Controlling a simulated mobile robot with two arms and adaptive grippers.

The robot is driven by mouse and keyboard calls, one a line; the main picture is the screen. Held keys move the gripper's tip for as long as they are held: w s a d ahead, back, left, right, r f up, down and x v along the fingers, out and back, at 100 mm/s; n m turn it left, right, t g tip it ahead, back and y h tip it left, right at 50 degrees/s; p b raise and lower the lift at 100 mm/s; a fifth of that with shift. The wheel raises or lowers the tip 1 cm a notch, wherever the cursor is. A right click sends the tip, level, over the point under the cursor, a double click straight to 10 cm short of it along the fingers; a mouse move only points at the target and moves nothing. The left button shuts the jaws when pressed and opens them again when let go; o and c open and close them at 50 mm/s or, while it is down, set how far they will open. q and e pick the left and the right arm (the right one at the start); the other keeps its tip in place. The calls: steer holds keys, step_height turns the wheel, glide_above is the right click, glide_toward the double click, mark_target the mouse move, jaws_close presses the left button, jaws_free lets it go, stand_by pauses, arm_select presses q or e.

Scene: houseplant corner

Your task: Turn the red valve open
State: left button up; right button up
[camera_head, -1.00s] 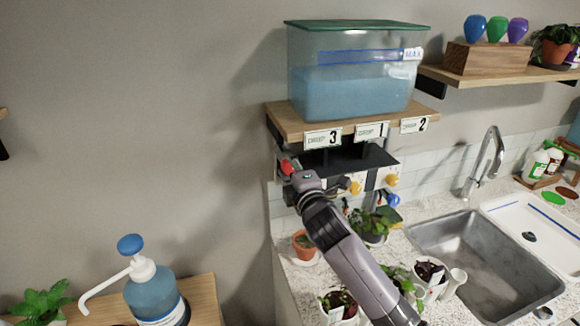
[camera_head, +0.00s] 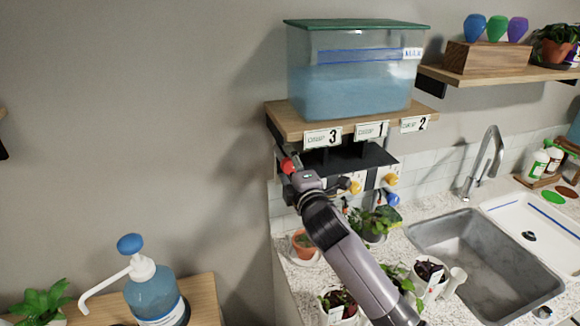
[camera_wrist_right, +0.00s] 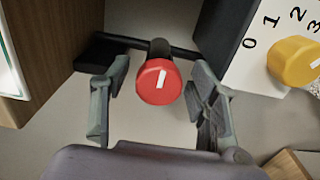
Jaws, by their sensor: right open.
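The red valve (camera_wrist_right: 158,82) is a round red knob with a white mark on its face, on a dark stem. In the right wrist view it sits between the two fingers of my right gripper (camera_wrist_right: 158,105), with a gap on each side. The fingers are open and do not appear to touch it. In the head view the red valve (camera_head: 287,166) shows just beyond my right gripper (camera_head: 290,174), below the shelf with the water tank (camera_head: 350,85). My left gripper is in neither view.
A yellow knob (camera_wrist_right: 295,61) with a numbered dial plate (camera_wrist_right: 262,45) is close to the right finger. Below the shelf are more yellow and blue knobs (camera_head: 390,180). Potted plants (camera_head: 375,222) stand on the counter under my right arm, left of the sink (camera_head: 485,265).

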steer(key=v, duration=1.2)
stand_by(0.3)
